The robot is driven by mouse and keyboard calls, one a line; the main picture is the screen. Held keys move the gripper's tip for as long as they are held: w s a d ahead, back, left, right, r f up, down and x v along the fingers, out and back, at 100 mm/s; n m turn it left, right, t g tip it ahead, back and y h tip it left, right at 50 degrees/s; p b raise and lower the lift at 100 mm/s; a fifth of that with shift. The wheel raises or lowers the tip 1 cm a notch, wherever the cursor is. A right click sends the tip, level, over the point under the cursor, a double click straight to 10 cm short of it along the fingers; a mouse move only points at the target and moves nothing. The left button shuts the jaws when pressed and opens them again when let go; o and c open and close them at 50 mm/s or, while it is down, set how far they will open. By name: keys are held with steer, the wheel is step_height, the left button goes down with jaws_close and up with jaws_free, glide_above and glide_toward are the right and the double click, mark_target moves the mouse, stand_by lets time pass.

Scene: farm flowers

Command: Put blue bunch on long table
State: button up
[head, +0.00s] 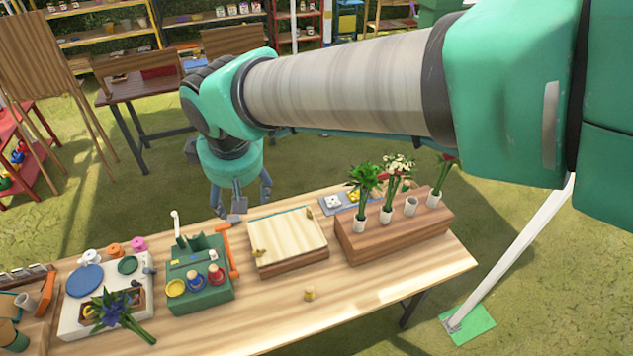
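The blue bunch (108,310), dark blue flowers with green leaves and stems, lies at the near left over a white block (72,322). Its stems point to the lower right, over the wooden tabletop. A long light wooden table (360,287) runs across the lower part of the head view, and the white block stands on its left part. My gripper (243,200) points down near the table's far edge, well up and right of the bunch. Its fingers are apart, with nothing seen between them.
A green caddy (205,290) with small pots, a pale flat box (288,238) and a brown wooden block (400,238) holding flower bunches stand along the table. The front middle is mostly clear, with a small yellowish peg (309,294). An easel (50,65) stands behind left.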

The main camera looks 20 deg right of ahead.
steer(key=s+d+r+m+t, duration=0.1)
steer(key=s+d+m, duration=0.6)
steer(key=s+d, duration=0.9)
steer(key=shift+s+d+r+m+t, duration=0.3)
steer(key=shift+s+d+r, duration=0.05)
steer(key=shift+d, duration=0.7)
step_height(320, 180, down, 10)
steer(key=b, duration=0.9)
steer(key=shift+r+b, duration=0.25)
steer(key=shift+b, duration=0.05)
steer(key=o, duration=0.8)
